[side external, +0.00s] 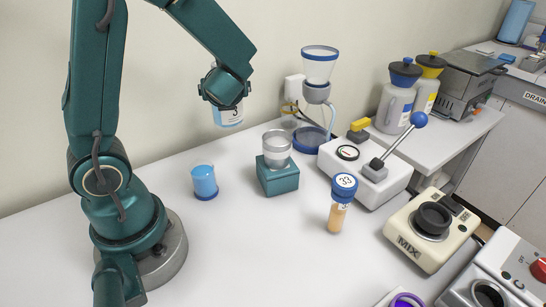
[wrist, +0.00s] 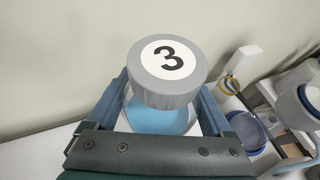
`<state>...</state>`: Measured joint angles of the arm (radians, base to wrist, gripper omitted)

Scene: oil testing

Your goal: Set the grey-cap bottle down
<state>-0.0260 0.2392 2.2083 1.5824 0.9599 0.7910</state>
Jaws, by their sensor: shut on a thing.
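The grey-cap bottle (wrist: 167,68) has a white disc marked 3 on its cap and light blue contents below. In the wrist view it sits between the two fingers of my gripper (wrist: 162,92), which is shut on it. In the side view my gripper (side external: 224,90) is high above the white table, near the wall. The lower part of the bottle (side external: 229,116) shows beneath it, clear of the table. The cap is mostly hidden there by my gripper.
A blue cup (side external: 205,181) and a teal block (side external: 278,178) with a clear cup stand on the table below. A funnel stand (side external: 318,95) is behind. An amber vial (side external: 340,205), a lever device (side external: 365,165) and a MIX unit (side external: 430,230) are right. Front-centre table is clear.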

